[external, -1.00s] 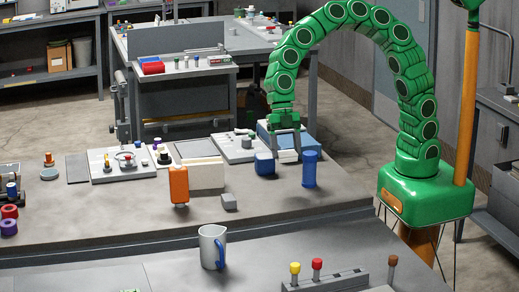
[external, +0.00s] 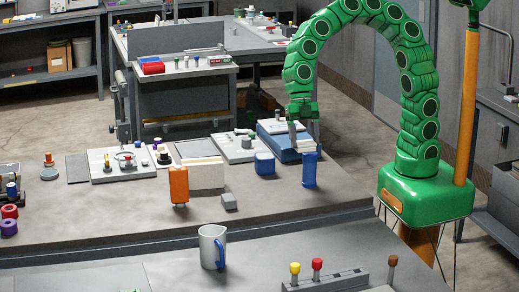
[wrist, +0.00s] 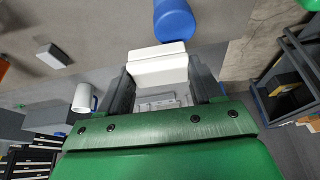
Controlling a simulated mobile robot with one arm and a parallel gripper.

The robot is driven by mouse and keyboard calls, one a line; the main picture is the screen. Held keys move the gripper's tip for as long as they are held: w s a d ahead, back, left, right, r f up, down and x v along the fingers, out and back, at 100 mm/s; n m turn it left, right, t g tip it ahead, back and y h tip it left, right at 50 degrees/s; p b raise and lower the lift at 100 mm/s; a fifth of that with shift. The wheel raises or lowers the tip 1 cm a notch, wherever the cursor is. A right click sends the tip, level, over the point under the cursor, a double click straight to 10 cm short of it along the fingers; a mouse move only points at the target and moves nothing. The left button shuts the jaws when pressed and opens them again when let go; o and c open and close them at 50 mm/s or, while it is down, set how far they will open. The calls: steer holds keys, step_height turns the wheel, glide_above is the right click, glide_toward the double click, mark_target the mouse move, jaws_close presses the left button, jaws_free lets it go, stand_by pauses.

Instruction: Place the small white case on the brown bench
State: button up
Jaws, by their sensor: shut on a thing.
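The small white case (wrist: 157,64) is between the two fingers of my gripper (wrist: 165,90) in the wrist view, and the gripper is shut on it. In the external view my gripper (external: 303,130) is raised near the right end of the grey-brown bench (external: 270,209), above and behind the blue cylinder (external: 309,171). The cylinder also shows just beyond the case in the wrist view (wrist: 174,20).
A white mug (external: 210,247) stands on the nearer grey table. The bench front right is clear.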

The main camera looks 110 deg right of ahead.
steer(key=w+a+f, duration=0.2)
steer(key=w+a, duration=0.1)
steer(key=a, duration=0.9)
steer(key=w+a+f, duration=0.3)
steer(key=a, duration=1)
steer(key=shift+n, duration=0.3)
steer(key=w+a+f, duration=0.2)
steer(key=w, duration=0.1)
steer(key=w+a+f, duration=0.1)
steer(key=w+f, duration=0.2)
steer(key=w, duration=0.1)
steer(key=w+a+f, duration=0.2)
steer(key=w, duration=0.2)
steer(key=shift+a+f, duration=0.3)
steer(key=shift+f, duration=0.1)
steer(key=shift+w+a+f, duration=0.25)
steer(key=shift+w+f, duration=0.3)
steer(key=shift+w, duration=0.05)
steer(key=shift+w+a+f, duration=0.15)
steer(key=shift+w+f, duration=0.05)
steer(key=shift+f, duration=1.65)
steer(key=shift+f, duration=0.1)
